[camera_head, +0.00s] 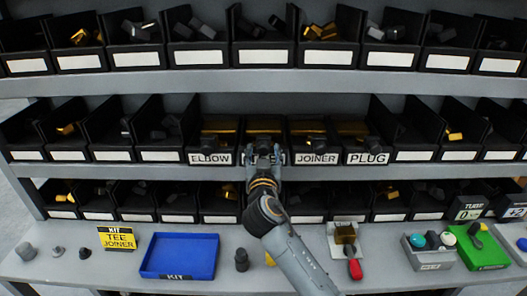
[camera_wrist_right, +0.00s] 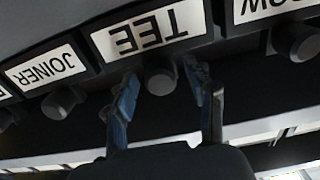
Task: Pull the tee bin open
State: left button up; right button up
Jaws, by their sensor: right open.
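The tee bin (camera_wrist_right: 150,32) is a black bin with a white TEE label, upside down in the right wrist view. In the head view it sits in the middle shelf row between the ELBOW and JOINER bins, its label mostly hidden by my gripper. Its round dark knob (camera_wrist_right: 160,78) is below the label in the right wrist view. My right gripper (camera_wrist_right: 158,92) is open, with one finger on each side of the knob; I cannot tell whether they touch it. In the head view my right gripper (camera_head: 264,158) is in front of the tee bin. My left gripper is not in view.
The elbow bin (camera_head: 210,158), joiner bin (camera_head: 315,159) and plug bin (camera_head: 368,158) are close by in the same row. On the bench below are a blue kit tray (camera_head: 180,255), a yellow TEE JOINER card (camera_head: 118,238), a grey bin (camera_head: 430,258) and a green tray (camera_head: 480,248).

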jog(key=shift+w, duration=0.7)
